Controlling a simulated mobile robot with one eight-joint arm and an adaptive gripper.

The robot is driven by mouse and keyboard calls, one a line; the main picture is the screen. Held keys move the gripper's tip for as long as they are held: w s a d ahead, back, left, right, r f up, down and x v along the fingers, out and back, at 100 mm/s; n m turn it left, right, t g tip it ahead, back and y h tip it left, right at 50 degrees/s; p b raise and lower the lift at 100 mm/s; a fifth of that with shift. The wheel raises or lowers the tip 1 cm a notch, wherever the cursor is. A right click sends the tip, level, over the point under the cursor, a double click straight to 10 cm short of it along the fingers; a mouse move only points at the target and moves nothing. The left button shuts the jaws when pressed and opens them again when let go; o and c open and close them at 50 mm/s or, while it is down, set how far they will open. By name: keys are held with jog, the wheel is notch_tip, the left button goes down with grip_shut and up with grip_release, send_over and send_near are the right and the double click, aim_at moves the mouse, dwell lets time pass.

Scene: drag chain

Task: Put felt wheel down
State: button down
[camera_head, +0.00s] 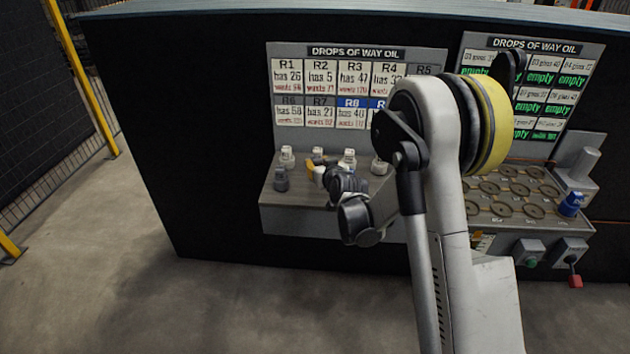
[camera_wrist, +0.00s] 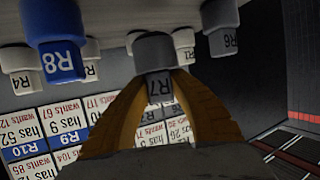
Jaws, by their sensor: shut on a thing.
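My gripper (camera_wrist: 155,82) has tan fingers shut on a grey-capped piece labelled R7 (camera_wrist: 152,47). In the head view my gripper (camera_head: 314,164) is over the left shelf, with its wrist partly covering the pieces behind. I cannot make out whether the R7 piece is a felt wheel. In the wrist view a blue piece labelled R8 (camera_wrist: 52,42) is to its left and another grey piece (camera_wrist: 221,27) to its right, both apart from my fingers. Whether the R7 piece touches the shelf cannot be told.
The left shelf (camera_head: 290,218) holds several white-capped pieces and a dark grey piece (camera_head: 281,180). A label board (camera_head: 300,138) stands behind it. To the right, a panel carries several round brown discs (camera_head: 502,209) and a blue piece (camera_head: 571,204). My arm hides the middle.

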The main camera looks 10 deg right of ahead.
jog(key=shift+w+a+f, duration=0.1)
jog(key=shift+a+f, duration=0.1)
jog(key=shift+a, duration=0.15)
jog(key=shift+f, duration=0.25)
notch_tip(320, 180, down, 4)
jog(key=b, duration=0.2)
jog(key=shift+r+b, duration=0.2)
jog(key=shift+b, duration=0.1)
jog(key=shift+r, duration=0.1)
jog(key=c, duration=1.2)
grip_release()
jog(key=shift+c, duration=0.2)
